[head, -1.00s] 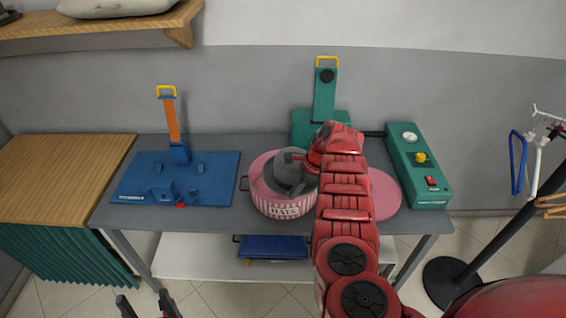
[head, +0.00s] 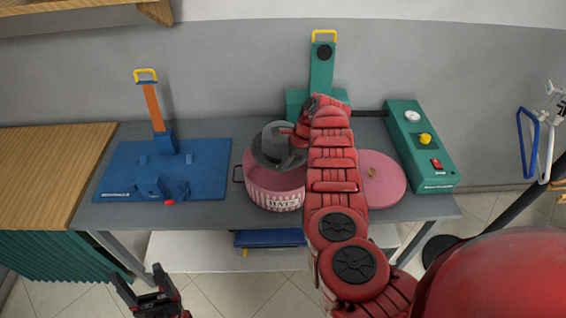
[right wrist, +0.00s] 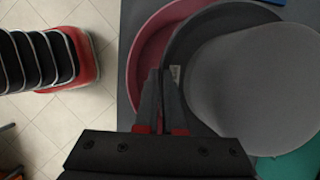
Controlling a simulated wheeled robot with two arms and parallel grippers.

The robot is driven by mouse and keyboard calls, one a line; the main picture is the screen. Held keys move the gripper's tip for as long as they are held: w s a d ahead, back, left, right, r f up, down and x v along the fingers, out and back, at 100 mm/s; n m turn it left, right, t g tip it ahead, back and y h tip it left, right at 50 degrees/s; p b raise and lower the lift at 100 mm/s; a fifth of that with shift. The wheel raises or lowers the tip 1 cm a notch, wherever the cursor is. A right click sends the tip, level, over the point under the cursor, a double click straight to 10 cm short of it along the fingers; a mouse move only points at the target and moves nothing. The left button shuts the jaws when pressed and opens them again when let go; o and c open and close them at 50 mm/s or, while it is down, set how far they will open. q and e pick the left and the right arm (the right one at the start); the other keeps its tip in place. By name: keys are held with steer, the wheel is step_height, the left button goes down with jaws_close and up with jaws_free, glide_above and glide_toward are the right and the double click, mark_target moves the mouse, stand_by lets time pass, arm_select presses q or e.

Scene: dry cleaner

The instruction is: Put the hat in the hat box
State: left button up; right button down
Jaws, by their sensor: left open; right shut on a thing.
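The grey hat (head: 272,153) is above the pink striped hat box (head: 256,196), over its rear part, and looks tilted. The open box stands on the table, and its inside shows in front of the hat. My right gripper (head: 298,139) is shut on the hat's brim at its right side. In the right wrist view the fingers (right wrist: 163,80) pinch the brim of the hat (right wrist: 255,85), and the box (right wrist: 140,62) shows below it. The hat hides part of the box's opening. My left gripper (head: 150,292) is open and empty, low in front of the table.
The pink round lid (head: 385,182) lies on the table right of the box, partly behind my right arm. A blue press (head: 150,172) stands left, a green machine (head: 418,145) right. A rack with hangers (head: 535,140) stands far right.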

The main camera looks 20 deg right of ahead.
mark_target(303, 163)
steer(key=f, duration=0.1)
steer(key=f+b, duration=0.2)
steer(key=shift+w+f, duration=0.25)
steer(key=shift+f, duration=0.1)
steer(key=shift+s+f+b, duration=0.1)
steer(key=shift+f+b, duration=0.2)
steer(key=shift+f, duration=0.05)
step_height(303, 163, down, 11)
steer(key=b, duration=0.9)
steer(key=shift+r+b, duration=0.2)
steer(key=shift+b, duration=0.1)
steer(key=c, duration=1)
jaws_free()
steer(key=shift+o, duration=0.2)
steer(key=shift+r, duration=0.1)
steer(key=b+v, duration=0.2)
steer(key=v, duration=1.4)
steer(key=shift+d+r, duration=0.2)
steer(key=shift+r, duration=0.05)
steer(key=shift+d+r, duration=0.1)
steer(key=shift+r, duration=0.2)
